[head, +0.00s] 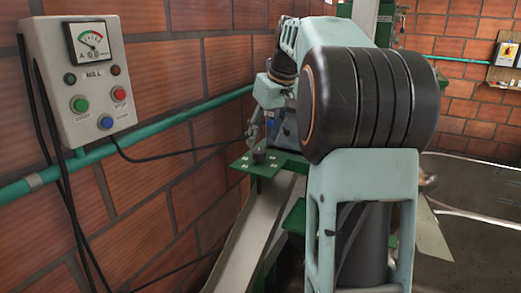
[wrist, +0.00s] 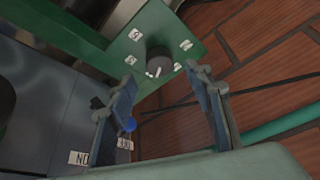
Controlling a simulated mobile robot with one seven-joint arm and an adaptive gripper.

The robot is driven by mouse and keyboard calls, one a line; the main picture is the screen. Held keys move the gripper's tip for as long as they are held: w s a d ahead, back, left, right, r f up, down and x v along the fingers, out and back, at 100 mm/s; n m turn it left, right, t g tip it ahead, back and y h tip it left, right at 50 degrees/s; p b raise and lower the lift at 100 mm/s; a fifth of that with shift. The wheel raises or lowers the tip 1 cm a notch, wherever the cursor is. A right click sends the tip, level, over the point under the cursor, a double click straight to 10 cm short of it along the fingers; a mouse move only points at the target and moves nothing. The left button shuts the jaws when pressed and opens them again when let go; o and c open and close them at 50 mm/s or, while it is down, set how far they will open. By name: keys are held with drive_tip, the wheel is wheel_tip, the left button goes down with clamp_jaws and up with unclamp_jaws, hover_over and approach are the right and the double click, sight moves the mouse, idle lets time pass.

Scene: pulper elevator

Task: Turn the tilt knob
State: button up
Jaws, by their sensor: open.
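The tilt knob (wrist: 158,61) is a dark round knob with a white pointer mark. It sits on a green plate (wrist: 200,50) with several small white labels around it. In the head view the knob (head: 259,156) stands on the green plate beside the brick wall. My gripper (wrist: 165,95) is open, its two fingers apart and empty. In the wrist view the knob lies beyond the fingertips, between their lines. In the head view my gripper (head: 254,130) is just above the knob and small; whether it touches cannot be told.
A grey MILL control box (head: 85,80) with a gauge and coloured buttons hangs on the brick wall at left. A teal pipe (head: 150,120) and black cables run along the wall. A pale chute (head: 245,235) slopes below the plate.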

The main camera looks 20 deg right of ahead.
sight(259, 151)
drive_tip(key=x, duration=0.5)
drive_tip(key=c, duration=1.2)
drive_tip(key=shift+o, duration=0.2)
